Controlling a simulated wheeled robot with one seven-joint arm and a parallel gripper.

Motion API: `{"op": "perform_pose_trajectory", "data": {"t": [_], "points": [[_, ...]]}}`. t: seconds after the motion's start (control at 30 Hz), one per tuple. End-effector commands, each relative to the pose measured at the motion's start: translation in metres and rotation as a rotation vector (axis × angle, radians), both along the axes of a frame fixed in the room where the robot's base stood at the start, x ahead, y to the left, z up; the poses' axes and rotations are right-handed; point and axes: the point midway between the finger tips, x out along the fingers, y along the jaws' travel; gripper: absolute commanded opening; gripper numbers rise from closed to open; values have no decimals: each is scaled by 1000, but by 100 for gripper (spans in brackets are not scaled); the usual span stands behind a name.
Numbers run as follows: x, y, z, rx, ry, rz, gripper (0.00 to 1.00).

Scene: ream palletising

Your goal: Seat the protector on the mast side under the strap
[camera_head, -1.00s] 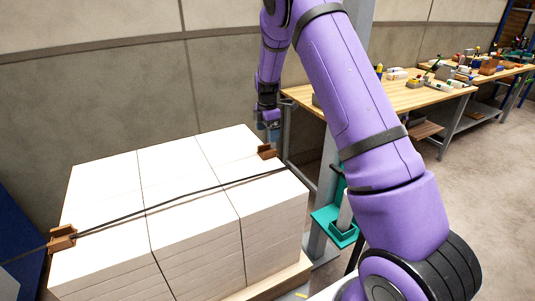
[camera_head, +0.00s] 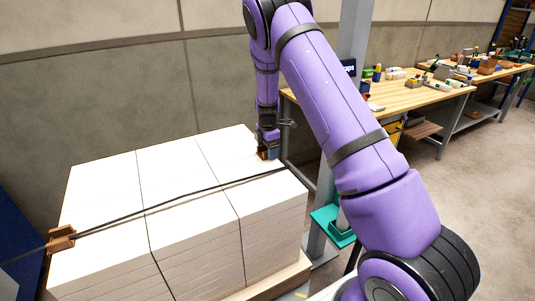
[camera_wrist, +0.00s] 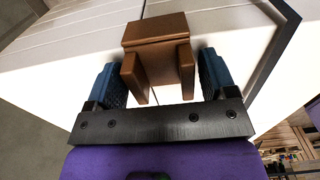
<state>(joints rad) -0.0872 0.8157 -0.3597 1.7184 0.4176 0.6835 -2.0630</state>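The brown protector (camera_head: 262,155) sits on the top edge of the white ream stack (camera_head: 215,190) at the mast side. It lies beside the black strap (camera_head: 200,191), apart from it. In the wrist view the protector (camera_wrist: 155,45) shows as a brown block with two legs, between the blue fingers of my gripper (camera_wrist: 160,78). The fingers straddle it with narrow gaps, so my gripper looks open around it. The strap (camera_wrist: 281,40) crosses at the right of that view. In the head view my gripper (camera_head: 268,150) partly hides the protector.
Another brown protector (camera_head: 61,238) sits at the stack's left edge with the strap over it. A grey mast (camera_head: 352,60) with a teal bracket (camera_head: 330,222) stands right of the stack. Workbenches (camera_head: 415,97) with tools stand behind. A wall is beyond the stack.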

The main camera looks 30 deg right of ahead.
Motion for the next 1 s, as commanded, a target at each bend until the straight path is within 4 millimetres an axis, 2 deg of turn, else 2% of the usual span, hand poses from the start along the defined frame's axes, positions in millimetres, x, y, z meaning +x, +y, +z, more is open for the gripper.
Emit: {"op": "perform_pose_trajectory", "data": {"t": [0.03,0.13,0.17,0.4,0.53,1.0], "points": [[0,0,0,0,0,0,66],[0,0,0,0,0,0,43],[0,0,0,0,0,0,39],[0,0,1,0,0,0,40],[1,0,10,1,-2,1,40],[0,0,88,1,-3,0,40]]}}
